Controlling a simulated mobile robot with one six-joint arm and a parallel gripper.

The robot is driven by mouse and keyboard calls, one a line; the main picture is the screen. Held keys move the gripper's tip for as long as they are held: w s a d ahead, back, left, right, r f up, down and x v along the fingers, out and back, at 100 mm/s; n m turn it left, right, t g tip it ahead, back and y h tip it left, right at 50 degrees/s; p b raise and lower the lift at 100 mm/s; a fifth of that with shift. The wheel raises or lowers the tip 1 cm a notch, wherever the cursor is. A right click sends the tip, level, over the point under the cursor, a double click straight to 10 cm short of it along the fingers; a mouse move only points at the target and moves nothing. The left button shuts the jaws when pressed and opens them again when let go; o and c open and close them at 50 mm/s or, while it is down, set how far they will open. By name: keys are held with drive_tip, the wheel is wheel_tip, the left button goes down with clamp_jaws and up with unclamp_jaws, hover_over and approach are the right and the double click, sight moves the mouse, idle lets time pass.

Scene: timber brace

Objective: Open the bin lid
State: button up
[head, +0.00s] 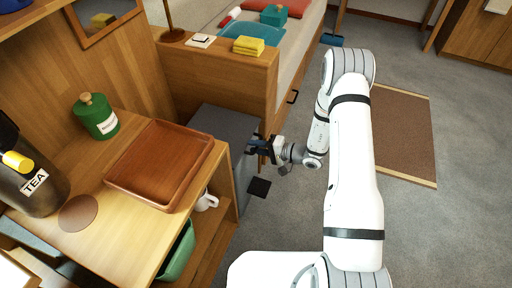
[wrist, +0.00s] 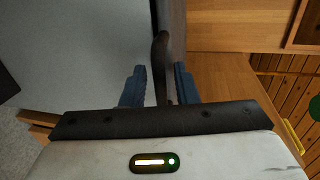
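The bin is a grey box with its lid (head: 225,122) closed, standing between the shelf unit and the wooden bed-side panel. A black pedal (head: 259,187) lies at its foot. My gripper (head: 256,146) is at the bin's upper front edge. In the wrist view the bin's pale grey front (wrist: 80,50) fills the left side. A dark, curved handle (wrist: 160,55) stands between the two blue fingers of my gripper (wrist: 160,84). The fingers are open, with a gap showing on both sides of the handle.
A shelf unit with a wooden tray (head: 160,163) and a green jar (head: 96,116) stands left of the bin. Grey floor (head: 285,215) is free in front, with a brown mat (head: 402,135) to the right.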

clamp_jaws()
idle(0.3)
